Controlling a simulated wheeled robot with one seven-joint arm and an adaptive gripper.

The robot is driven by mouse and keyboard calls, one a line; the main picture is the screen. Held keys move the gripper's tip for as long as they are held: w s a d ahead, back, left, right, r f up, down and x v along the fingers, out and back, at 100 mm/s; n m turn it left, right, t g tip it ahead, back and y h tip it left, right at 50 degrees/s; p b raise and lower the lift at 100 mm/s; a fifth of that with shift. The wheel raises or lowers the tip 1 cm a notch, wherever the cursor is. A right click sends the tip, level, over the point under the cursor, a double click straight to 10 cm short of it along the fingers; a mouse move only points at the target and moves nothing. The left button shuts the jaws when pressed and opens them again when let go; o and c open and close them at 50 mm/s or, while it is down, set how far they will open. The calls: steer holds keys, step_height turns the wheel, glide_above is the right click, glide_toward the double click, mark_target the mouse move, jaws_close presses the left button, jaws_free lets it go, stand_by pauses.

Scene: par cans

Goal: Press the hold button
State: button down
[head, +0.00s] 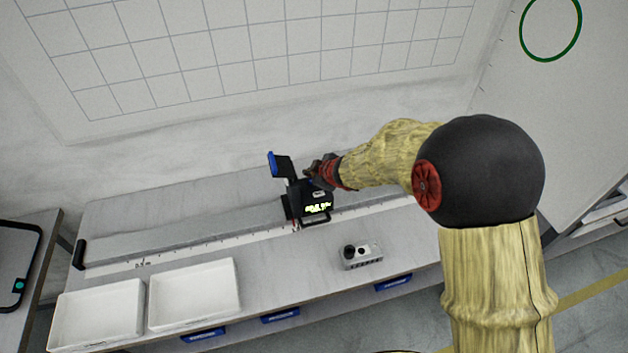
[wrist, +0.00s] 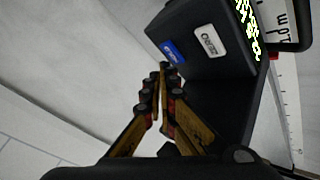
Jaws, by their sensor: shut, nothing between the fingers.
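A black measuring device (head: 312,197) with a lit yellow-green display (head: 318,208) sits on the long rail of the bench. In the wrist view the device (wrist: 190,22) carries a blue button (wrist: 173,52) and a white button (wrist: 208,41). The white one appears to read ZERO; the blue one's lettering is too small to read surely. My gripper (wrist: 166,68) is shut and empty, its fingertips very close to the blue button. I cannot tell whether they touch it. In the head view my gripper (head: 312,170) is at the back of the device and partly covers it.
A black, blue-edged piece (head: 281,165) stands up left of the device. A small grey box (head: 362,262) with a black knob sits in front. White trays (head: 236,309) (head: 140,333) stand at the front left. The bench (head: 270,255) between them is clear.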

steer(key=shift+f, duration=0.15)
stand_by(0.3)
steer(key=shift+f+b, duration=0.25)
steer(key=shift+b, duration=0.05)
steer(key=shift+f+b, duration=0.3)
steer(key=shift+f, duration=0.15)
stand_by(0.5)
steer(key=shift+r, duration=0.1)
steer(key=shift+r+p, duration=0.75)
steer(key=shift+p, duration=0.15)
steer(key=shift+r, duration=0.1)
step_height(320, 180, up, 5)
steer(key=p, duration=0.5)
stand_by(0.7)
